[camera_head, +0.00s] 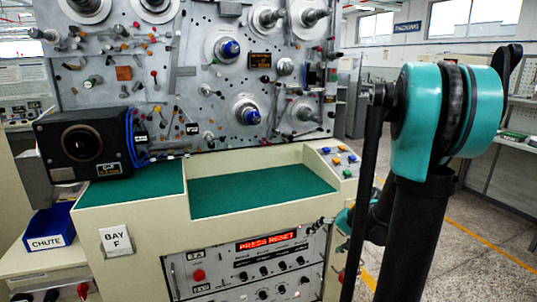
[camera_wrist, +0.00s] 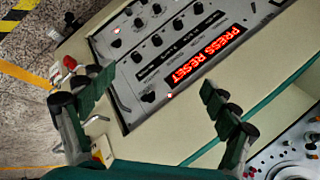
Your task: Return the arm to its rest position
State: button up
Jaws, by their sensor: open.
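My gripper (camera_wrist: 160,86) is open and empty in the wrist view, its two fingers spread wide on either side. Between and beyond them is the cream machine front with a grey control panel (camera_wrist: 150,55) and a lit red display reading PRESS RESET (camera_wrist: 208,56). In the head view my teal and black arm (camera_head: 425,115) stands at the right, in front of the machine's right edge. The gripper itself is mostly hidden behind my arm links there. The same display (camera_head: 266,241) shows on the lower front panel.
A spindle board (camera_head: 190,100) stands behind a green-topped ledge (camera_head: 258,190). A black box (camera_head: 85,145) sits at the ledge's left. A blue CHUTE bin (camera_head: 50,228) is at lower left. A button panel (camera_head: 341,160) is near my arm. Open floor (camera_head: 480,255) lies to the right.

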jog(key=s+f+n+h, duration=0.1)
jog(key=s+n+h, duration=0.1)
jog(key=s, duration=0.6)
jog(key=s+a+f+n+h, duration=0.1)
jog(key=s+n+h, duration=0.1)
jog(key=s, duration=0.6)
jog(key=shift+s+f+n+h, duration=0.25)
jog(key=shift+f+n+h, duration=0.1)
jog(key=shift+h, duration=0.35)
jog(key=shift+a, duration=0.1)
jog(key=shift+c, duration=0.6)
